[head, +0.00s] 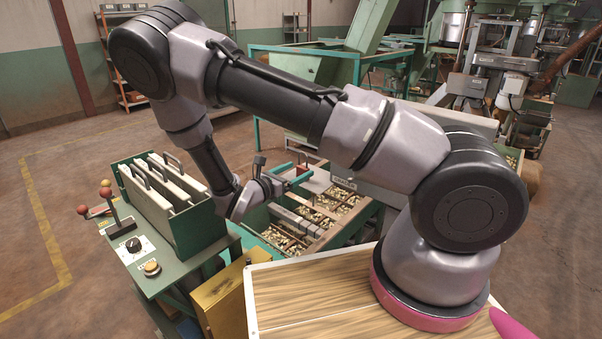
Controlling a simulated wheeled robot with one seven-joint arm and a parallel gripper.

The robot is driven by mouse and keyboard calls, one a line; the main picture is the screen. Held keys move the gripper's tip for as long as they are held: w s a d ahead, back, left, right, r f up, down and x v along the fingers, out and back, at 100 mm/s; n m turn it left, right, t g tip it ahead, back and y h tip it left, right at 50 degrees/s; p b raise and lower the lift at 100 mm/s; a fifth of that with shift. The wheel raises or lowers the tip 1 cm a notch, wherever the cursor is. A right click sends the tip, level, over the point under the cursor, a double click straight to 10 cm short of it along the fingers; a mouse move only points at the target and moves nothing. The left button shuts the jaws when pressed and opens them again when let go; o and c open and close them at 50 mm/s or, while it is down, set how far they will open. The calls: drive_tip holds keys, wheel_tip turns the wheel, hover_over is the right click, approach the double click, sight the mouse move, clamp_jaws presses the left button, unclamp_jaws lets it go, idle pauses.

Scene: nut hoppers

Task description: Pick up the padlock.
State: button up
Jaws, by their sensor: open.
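I cannot make out a padlock for certain in the head view. My gripper (300,170) is at the end of my arm, above the hopper bench, with its teal fingers apart. A small reddish-brown block (303,171) shows by the fingertips. It is too small to tell what it is, or whether it lies between the fingers or beyond them. My arm and gripper hide part of the bench behind them.
Compartments of nuts (325,205) lie below and around my gripper. A green box of upright panels with handles (165,190) stands left, beside a control panel (135,250) with red-knobbed levers. A yellow box (222,305) stands in front. Open floor (45,200) lies far left.

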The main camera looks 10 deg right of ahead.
sight(305, 167)
drive_tip(key=x, duration=0.5)
drive_tip(key=shift+d+r, duration=0.1)
drive_tip(key=shift+d, duration=0.15)
clamp_jaws()
wheel_tip(305, 167, up, 10)
idle(0.4)
